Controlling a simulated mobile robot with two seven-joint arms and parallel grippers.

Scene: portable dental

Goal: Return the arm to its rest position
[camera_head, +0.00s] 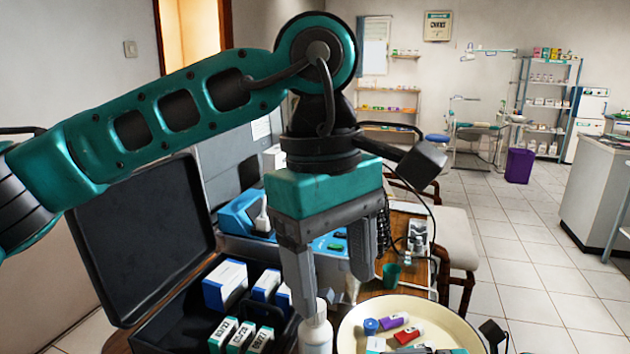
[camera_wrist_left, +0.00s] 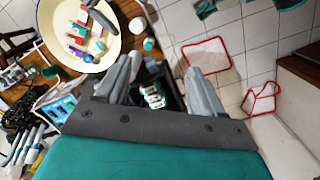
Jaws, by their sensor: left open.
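My left gripper (camera_head: 336,297) hangs from the teal left arm, fingers pointing down and apart, with nothing held between them. In the head view it is over the work table, in front of the blue-and-white device and above a white bottle (camera_head: 316,332). In the left wrist view the gripper (camera_wrist_left: 163,75) is open too, with a dark case holding white boxes (camera_wrist_left: 152,96) seen beyond its fingers. Grey and teal parts at the top edge of the left wrist view look like my right gripper (camera_wrist_left: 207,8), cut off; its opening is unclear.
An open black case (camera_head: 180,335) with several boxes stands at the left, its lid (camera_head: 145,240) raised. A cream round tray (camera_head: 350,325) with small items lies right of the bottle. A green cup (camera_head: 391,275) stands behind it. Open tiled floor lies to the right.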

